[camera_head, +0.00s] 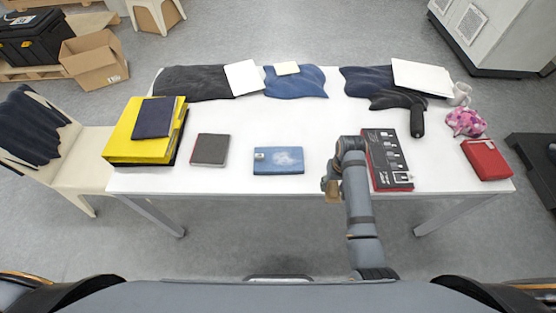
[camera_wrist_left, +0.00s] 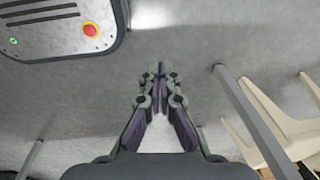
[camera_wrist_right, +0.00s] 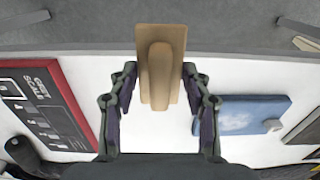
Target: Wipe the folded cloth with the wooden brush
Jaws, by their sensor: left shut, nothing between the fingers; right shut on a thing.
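The folded blue cloth (camera_head: 279,161), with a pale patch on it, lies near the front middle of the white table. It also shows in the right wrist view (camera_wrist_right: 243,110). My right gripper (camera_head: 330,184) is shut on the wooden brush (camera_wrist_right: 160,65), whose tan back and raised handle show between the fingers. In the head view the brush (camera_head: 333,197) is small, by the table's front edge, right of the cloth and apart from it. The bristles are hidden. My left gripper (camera_wrist_left: 158,78) is shut and empty over the floor; it is out of the head view.
A black and red scale box (camera_head: 388,160) lies just right of my right gripper. A dark notebook (camera_head: 210,149) and a yellow binder (camera_head: 140,143) lie left of the cloth. Dark garments (camera_head: 195,82) line the back. The white table (camera_head: 320,125) is clear behind the cloth.

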